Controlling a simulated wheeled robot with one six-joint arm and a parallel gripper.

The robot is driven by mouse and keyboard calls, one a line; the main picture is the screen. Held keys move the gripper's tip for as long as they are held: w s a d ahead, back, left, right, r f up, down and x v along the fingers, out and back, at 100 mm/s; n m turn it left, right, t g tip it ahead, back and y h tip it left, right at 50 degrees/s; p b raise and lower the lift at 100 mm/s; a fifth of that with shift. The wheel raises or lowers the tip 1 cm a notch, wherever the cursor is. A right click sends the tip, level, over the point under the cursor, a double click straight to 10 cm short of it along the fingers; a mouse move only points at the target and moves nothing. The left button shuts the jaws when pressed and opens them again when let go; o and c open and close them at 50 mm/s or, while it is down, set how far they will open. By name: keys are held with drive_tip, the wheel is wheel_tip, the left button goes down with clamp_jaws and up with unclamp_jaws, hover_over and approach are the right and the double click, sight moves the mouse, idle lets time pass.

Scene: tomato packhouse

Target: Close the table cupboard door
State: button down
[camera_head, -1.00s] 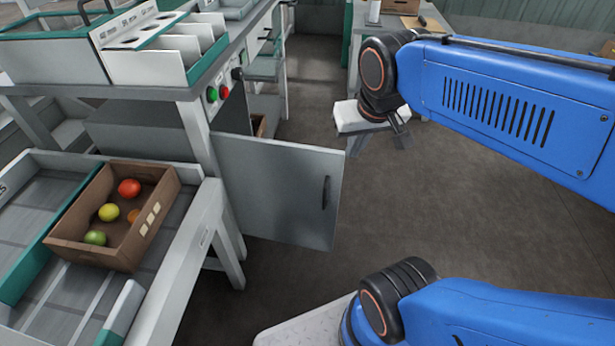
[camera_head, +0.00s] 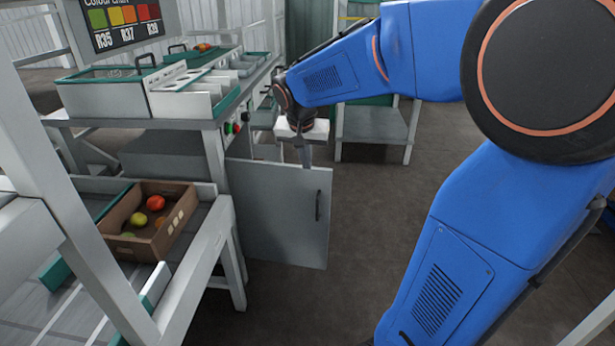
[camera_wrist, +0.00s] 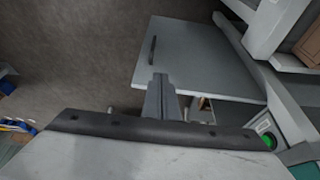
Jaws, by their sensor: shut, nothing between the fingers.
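The cupboard door (camera_head: 283,220) is a flat grey panel with a dark vertical handle (camera_head: 318,205) near its free edge. It stands open, swung out from the table (camera_head: 212,150) whose cupboard it belongs to. In the wrist view the door (camera_wrist: 195,62) lies beyond the fingers. My gripper (camera_head: 307,160) is shut and empty, pointing down at the far side of the door's top edge, near the handle end. Its closed fingers (camera_wrist: 160,95) also show in the wrist view. I cannot tell whether they touch the door. The cupboard's inside is mostly hidden.
A cardboard box (camera_head: 150,240) with several tomatoes stands on the conveyor bench at the left. Red and green buttons (camera_head: 236,127) sit on the table's front. Another table (camera_head: 375,122) stands at the back. The floor right of the door is open.

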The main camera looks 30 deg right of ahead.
sight(312, 172)
drive_tip(key=x, duration=0.3)
drive_tip(key=w+d+x, duration=0.1)
drive_tip(key=x, duration=0.3)
drive_tip(key=r+x, duration=0.1)
drive_tip(key=x, duration=0.3)
drive_tip(key=shift+w+d, duration=0.35)
drive_tip(key=shift+w+d+r, duration=0.1)
drive_tip(key=shift+w+d, duration=0.25)
drive_tip(key=shift+w, duration=0.1)
drive_tip(key=shift+d, duration=0.1)
